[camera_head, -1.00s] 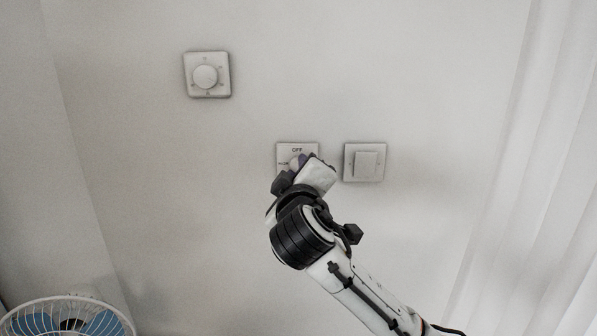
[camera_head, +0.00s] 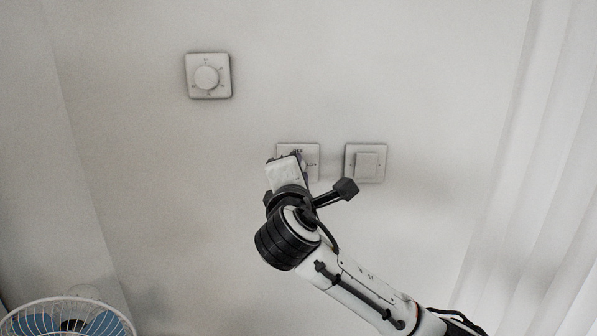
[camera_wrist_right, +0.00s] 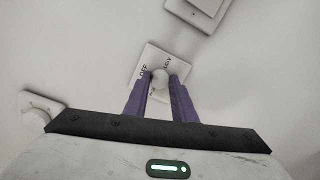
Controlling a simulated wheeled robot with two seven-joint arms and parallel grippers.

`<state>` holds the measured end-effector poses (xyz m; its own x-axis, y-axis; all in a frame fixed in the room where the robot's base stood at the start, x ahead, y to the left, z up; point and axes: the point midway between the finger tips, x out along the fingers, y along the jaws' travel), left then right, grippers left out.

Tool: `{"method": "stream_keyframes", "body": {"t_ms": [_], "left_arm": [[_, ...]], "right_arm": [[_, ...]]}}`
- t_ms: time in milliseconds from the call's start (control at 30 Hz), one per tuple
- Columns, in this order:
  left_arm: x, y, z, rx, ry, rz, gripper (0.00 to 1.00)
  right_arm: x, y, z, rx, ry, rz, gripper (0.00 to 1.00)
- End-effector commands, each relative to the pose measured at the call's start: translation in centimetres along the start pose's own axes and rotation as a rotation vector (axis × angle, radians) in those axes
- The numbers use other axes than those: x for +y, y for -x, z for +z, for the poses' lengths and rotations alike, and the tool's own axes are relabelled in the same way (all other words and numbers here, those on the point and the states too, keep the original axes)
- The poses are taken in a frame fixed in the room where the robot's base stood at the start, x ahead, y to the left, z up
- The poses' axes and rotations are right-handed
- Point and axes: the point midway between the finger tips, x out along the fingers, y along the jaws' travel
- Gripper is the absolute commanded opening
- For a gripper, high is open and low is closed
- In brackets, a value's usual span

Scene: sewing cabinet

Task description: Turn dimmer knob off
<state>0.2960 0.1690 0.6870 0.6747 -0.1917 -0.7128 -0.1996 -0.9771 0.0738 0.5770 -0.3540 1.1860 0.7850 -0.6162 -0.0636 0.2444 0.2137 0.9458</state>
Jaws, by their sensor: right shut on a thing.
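The dimmer's square white plate (camera_head: 312,150) is on the wall, mostly covered by my right gripper (camera_head: 299,160) in the head view. In the right wrist view, the plate (camera_wrist_right: 150,60) bears dark lettering including "OFF", and its round white knob (camera_wrist_right: 160,76) sits between the two purple fingers of my right gripper (camera_wrist_right: 160,84). The fingers are shut on the knob. My left gripper is not in view.
A white rocker switch (camera_head: 366,164) is just right of the dimmer. Another round-knob plate (camera_head: 207,77) is up and left. A fan (camera_head: 70,318) stands at the lower left, and a pale curtain (camera_head: 540,180) hangs at the right.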

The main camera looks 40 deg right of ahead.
Motion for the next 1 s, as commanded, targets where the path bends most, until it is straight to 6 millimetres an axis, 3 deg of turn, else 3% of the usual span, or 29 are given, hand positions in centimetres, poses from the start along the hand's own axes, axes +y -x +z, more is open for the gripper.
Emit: {"method": "stream_keyframes", "body": {"t_ms": [500,1000], "left_arm": [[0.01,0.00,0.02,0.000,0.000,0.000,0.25],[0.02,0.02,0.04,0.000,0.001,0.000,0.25]], "right_arm": [[-0.10,0.02,-0.16,-0.021,0.318,0.003,0.01],[-0.13,0.02,-0.20,-0.024,0.368,0.004,0.02]]}}
